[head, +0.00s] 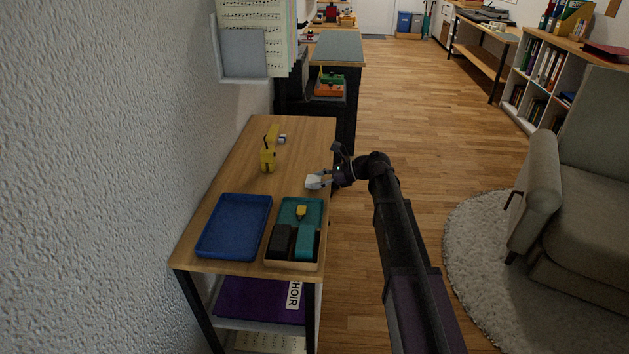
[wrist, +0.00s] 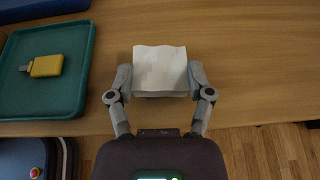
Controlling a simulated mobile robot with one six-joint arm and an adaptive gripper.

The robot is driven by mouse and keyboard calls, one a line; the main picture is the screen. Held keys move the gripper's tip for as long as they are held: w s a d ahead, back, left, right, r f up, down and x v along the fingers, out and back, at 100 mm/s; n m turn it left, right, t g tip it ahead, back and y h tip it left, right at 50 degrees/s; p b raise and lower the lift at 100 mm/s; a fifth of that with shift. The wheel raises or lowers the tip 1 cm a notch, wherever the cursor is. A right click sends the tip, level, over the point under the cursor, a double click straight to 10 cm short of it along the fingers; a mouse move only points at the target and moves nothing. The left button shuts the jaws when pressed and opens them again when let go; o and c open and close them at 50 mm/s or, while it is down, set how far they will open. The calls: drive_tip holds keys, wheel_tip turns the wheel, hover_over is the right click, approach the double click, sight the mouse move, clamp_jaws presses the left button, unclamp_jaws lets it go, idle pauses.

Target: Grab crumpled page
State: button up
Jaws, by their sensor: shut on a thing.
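The crumpled page (head: 313,182) is a small white piece of paper at the right edge of the wooden table. In the wrist view the page (wrist: 160,68) sits between the two fingers, its surface slightly creased. My gripper (head: 322,178) reaches in from the right side of the table. In the wrist view my gripper (wrist: 160,82) has a finger against each side of the page and is shut on it. Whether the page still touches the tabletop I cannot tell.
A teal tray (wrist: 84,72) with a yellow USB stick (wrist: 46,66) lies left of my gripper. A blue tray (head: 211,245), a black box (head: 281,243) and a yellow object (head: 268,160) are on the table (head: 240,150). A grey armchair (head: 590,190) stands at right.

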drive_tip(key=shift+r+p, duration=1.3)
drive_tip(key=shift+r, duration=0.15)
drive_tip(key=s+d+r+p, duration=0.2)
drive_tip(key=s+d, duration=0.8)
drive_tip(key=d, duration=0.2)
drive_tip(key=shift+s, duration=0.3)
